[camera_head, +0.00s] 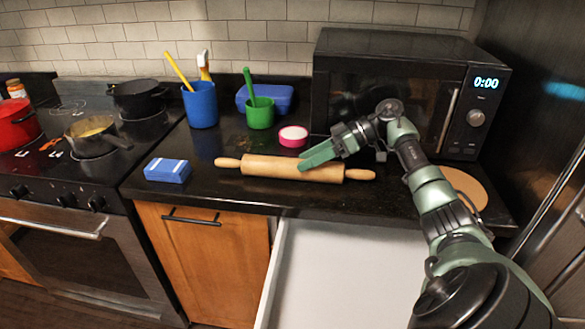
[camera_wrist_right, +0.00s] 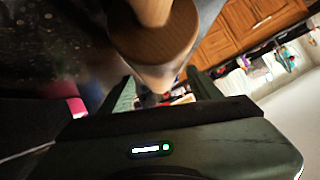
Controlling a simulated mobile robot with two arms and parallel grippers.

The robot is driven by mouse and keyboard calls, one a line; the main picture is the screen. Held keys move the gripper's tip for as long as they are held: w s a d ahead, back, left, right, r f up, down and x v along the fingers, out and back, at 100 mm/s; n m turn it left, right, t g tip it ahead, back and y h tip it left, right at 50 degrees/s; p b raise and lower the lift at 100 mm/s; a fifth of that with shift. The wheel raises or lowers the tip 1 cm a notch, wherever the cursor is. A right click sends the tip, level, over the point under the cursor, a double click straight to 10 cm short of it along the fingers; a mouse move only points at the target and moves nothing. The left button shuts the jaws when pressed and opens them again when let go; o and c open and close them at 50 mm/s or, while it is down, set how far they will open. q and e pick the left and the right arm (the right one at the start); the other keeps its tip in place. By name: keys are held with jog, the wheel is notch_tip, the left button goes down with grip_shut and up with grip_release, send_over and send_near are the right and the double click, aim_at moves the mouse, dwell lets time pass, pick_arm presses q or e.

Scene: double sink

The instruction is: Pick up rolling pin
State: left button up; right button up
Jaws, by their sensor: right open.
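The wooden rolling pin (camera_head: 265,167) lies lengthwise along the dark counter near its front edge, with a handle at each end. My right gripper (camera_head: 308,160) is at the right half of the pin's body, with a green finger overlapping it in the head view. In the right wrist view, the end of the rolling pin (camera_wrist_right: 155,42) and its handle fill the upper middle. My left gripper is not in view.
A pink-and-white round container (camera_head: 293,137) stands just behind the pin. A blue box (camera_head: 167,170) lies to its left. Blue (camera_head: 201,105) and green (camera_head: 260,113) cups stand behind, and a microwave (camera_head: 400,95) stands back right. An open white drawer (camera_head: 345,275) sits below.

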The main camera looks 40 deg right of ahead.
aim_at(292, 169)
jog(key=x, duration=0.3)
jog(key=shift+w, duration=0.15)
grip_shut()
jog(key=shift+r, duration=0.15)
